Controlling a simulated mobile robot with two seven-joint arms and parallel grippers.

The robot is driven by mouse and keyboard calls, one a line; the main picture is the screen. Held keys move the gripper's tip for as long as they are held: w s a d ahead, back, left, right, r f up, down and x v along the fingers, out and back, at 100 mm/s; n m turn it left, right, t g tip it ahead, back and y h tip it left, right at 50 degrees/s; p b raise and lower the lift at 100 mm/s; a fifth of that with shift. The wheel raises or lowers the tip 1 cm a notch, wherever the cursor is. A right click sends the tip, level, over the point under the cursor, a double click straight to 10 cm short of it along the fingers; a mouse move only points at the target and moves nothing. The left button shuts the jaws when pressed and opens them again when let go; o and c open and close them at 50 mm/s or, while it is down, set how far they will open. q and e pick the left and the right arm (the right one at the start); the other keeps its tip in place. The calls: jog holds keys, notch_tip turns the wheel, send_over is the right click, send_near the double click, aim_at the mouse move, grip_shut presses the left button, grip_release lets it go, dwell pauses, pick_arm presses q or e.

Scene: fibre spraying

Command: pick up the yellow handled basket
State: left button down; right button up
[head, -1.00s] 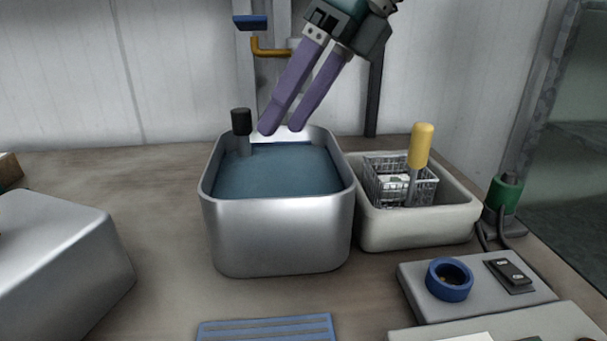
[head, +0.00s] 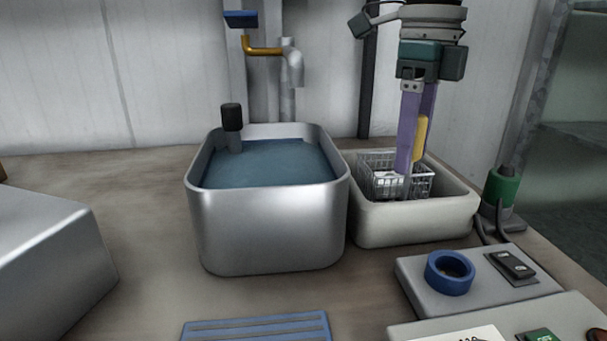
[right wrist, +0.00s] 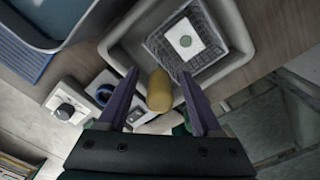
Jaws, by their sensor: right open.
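The wire basket (head: 383,180) with its upright yellow handle (head: 421,139) sits inside a pale tray to the right of the metal tub. My right gripper (head: 410,170) points down over the basket, and its purple fingers partly hide the handle. In the right wrist view the yellow handle (right wrist: 159,90) stands between the two open fingers of my right gripper (right wrist: 158,78). I cannot tell whether either finger touches it. My left gripper is not in view.
The pale tray (head: 415,228) stands against a metal tub (head: 265,232) of bluish liquid with a black-topped stick. A green-topped device (head: 503,187) is at the right edge. A grey box with a blue ring (head: 449,273) lies in front.

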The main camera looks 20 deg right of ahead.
jog(key=shift+f, duration=0.5)
grip_shut()
dwell(1.1)
